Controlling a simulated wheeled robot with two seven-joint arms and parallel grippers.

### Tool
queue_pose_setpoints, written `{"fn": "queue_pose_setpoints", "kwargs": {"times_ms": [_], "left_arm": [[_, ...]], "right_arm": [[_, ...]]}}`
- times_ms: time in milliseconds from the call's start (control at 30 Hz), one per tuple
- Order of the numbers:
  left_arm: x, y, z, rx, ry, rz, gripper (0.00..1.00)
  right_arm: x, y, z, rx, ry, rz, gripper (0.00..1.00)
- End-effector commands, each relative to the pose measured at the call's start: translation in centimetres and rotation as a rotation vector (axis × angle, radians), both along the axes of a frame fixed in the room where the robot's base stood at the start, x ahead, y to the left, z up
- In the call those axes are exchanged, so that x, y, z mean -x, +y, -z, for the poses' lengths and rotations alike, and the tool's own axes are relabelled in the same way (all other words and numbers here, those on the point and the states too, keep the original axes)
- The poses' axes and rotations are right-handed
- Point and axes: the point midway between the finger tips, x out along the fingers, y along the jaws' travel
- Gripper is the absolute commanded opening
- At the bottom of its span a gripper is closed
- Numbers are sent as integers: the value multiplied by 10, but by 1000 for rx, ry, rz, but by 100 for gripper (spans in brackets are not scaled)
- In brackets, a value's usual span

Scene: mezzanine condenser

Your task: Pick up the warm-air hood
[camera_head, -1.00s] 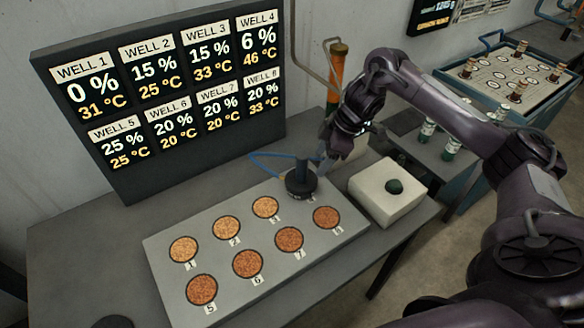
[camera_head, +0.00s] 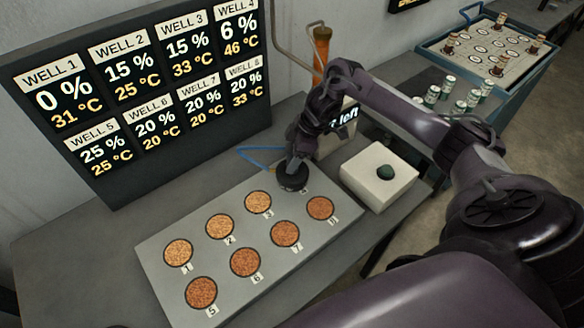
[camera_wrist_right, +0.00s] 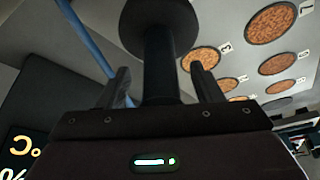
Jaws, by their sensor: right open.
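The warm-air hood (camera_head: 292,181) is a dark round disc with an upright stem, sitting over well 4 at the far right corner of the grey well plate (camera_head: 160,262). A blue hose (camera_head: 257,152) runs beside it. My right gripper (camera_head: 294,163) is at the hood from above and hides most of its stem. In the right wrist view the hood's stem (camera_wrist_right: 158,70) stands between the two open fingers of the gripper (camera_wrist_right: 162,88), with a gap visible on each side. My left gripper is not in view.
A screen (camera_head: 130,95) with well readings stands behind the plate. A white box with a dark green button (camera_head: 384,172) sits right of the plate. Several small jars (camera_head: 460,108) and a tray (camera_head: 482,58) stand further right. The table's left part is clear.

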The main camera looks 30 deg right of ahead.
Motion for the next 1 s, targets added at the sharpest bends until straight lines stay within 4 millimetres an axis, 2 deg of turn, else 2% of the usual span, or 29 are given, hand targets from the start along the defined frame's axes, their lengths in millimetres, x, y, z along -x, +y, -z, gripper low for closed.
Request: {"fn": "queue_pose_setpoints", "kwargs": {"times_ms": [100, 233, 667, 1000], "left_arm": [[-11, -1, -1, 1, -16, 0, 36], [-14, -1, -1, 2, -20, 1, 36], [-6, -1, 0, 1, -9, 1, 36], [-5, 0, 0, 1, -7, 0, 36]], "right_arm": [[0, 0, 2, 1, 1, 0, 59], [0, 0, 1, 1, 0, -1, 57], [0, 0, 1, 0, -1, 0, 0], [-1, 0, 0, 0, -4, 0, 0]]}}
